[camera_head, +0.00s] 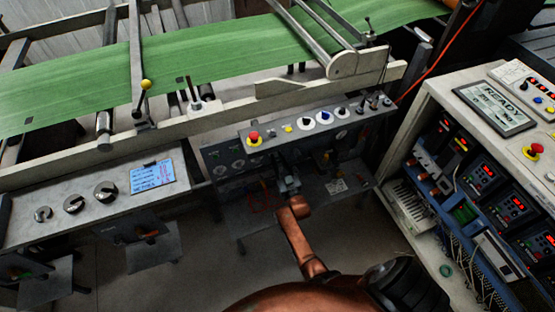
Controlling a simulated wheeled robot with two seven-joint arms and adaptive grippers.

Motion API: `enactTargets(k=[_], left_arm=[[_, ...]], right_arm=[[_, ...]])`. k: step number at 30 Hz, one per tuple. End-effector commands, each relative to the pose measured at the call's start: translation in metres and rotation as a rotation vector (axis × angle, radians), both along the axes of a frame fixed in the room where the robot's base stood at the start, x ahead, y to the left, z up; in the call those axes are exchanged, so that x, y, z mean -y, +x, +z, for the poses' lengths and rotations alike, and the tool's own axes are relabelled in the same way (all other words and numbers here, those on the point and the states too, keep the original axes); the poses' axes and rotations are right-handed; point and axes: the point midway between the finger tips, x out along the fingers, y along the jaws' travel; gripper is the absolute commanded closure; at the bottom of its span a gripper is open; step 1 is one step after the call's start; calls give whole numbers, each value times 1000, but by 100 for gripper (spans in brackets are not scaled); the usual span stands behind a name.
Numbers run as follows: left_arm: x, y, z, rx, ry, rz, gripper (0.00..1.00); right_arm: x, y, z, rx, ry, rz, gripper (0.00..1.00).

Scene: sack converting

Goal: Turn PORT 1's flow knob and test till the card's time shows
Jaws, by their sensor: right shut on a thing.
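My right gripper (289,184) is at the front of the central control box (222,154), below its row of knobs. It is shut on a small part there, apparently a flow knob, which the fingers hide. I cannot read a PORT 1 label. My left gripper is not in view.
A red button (253,137) and several knobs line the central box's top. A green web (230,60) runs behind. At right, an open cabinet carries a screen reading READY (495,106).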

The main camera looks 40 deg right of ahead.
Motion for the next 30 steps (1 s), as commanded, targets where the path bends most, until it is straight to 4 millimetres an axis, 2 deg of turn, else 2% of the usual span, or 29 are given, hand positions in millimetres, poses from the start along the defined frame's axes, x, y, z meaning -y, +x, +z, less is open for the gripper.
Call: enactTargets(k=[7, 22, 23, 30], left_arm=[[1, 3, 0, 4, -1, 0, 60], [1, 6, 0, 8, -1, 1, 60], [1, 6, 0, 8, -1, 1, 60], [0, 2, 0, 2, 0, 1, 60]], right_arm=[[0, -1, -3, -21, -70, 0, 100], [0, -1, -3, -25, -85, -1, 100], [0, -1, -3, -25, -84, -1, 84], [0, -1, -2, -23, -85, 0, 67]])
